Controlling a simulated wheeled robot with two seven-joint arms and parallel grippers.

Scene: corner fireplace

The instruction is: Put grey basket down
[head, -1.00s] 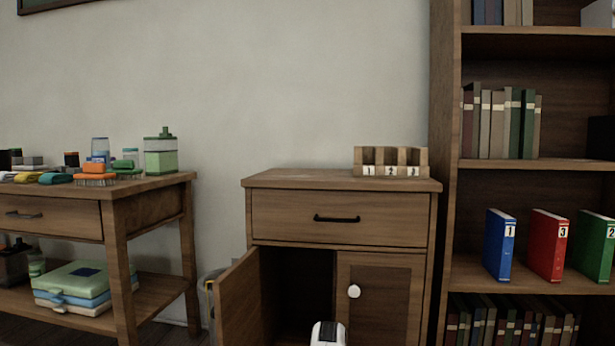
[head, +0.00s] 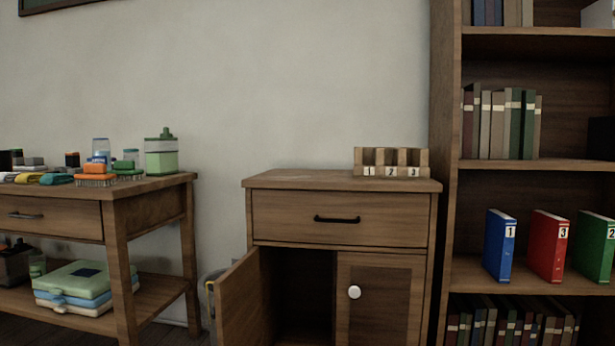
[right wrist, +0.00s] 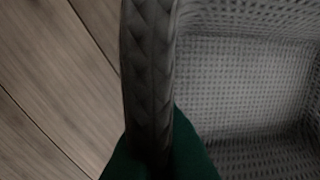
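The grey basket (right wrist: 245,90) fills the right side of the right wrist view, with its woven inner wall and bottom showing. Its dark braided handle (right wrist: 148,70) runs upright through the middle of that view, very close to the camera. The basket and both grippers are outside the head view.
Wooden planks (right wrist: 50,90) lie left of the basket. A cabinet (head: 340,219) stands ahead with its left door (head: 238,305) open. A shelf (head: 445,150) with binders and books is at the right, a side table (head: 150,185) with cleaning things at the left.

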